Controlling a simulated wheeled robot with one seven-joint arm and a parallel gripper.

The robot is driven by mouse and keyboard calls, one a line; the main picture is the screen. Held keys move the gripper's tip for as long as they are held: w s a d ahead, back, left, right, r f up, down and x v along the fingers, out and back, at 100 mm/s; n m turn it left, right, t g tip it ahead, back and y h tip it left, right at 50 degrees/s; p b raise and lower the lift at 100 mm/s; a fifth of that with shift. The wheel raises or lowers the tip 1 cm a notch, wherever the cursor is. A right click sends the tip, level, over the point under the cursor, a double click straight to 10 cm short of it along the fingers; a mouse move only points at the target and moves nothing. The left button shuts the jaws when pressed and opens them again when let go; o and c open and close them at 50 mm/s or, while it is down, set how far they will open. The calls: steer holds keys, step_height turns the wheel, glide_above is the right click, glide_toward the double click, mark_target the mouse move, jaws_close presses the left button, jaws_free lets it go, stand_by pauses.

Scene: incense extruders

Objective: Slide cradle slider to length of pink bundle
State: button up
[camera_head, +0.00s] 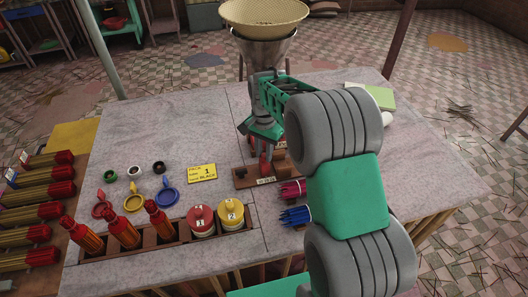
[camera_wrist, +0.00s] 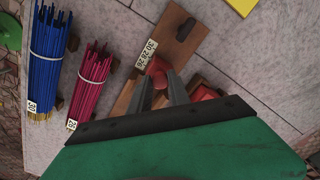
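In the wrist view the pink bundle (camera_wrist: 93,82) has a pale band and a small tag that seems to read 26. The cradle board (camera_wrist: 180,40) carries a scale strip (camera_wrist: 147,53) marked 30, 28, 26. The red cradle slider (camera_wrist: 156,68) shows at my fingertips, beside the scale. My gripper (camera_wrist: 162,82) has its fingers apart, with the red part between or just beyond the tips. Whether they press on it is not clear. In the head view my gripper (camera_head: 265,150) points down over the board.
A blue bundle (camera_head: 295,216) lies in front of the pink one. A rack (camera_head: 175,240) with red bottles and jars stands at the front left. A yellow card (camera_head: 202,173) and rings lie left. A hopper machine (camera_head: 264,45) stands behind my gripper.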

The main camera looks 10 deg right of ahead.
jaws_close()
stand_by(0.9)
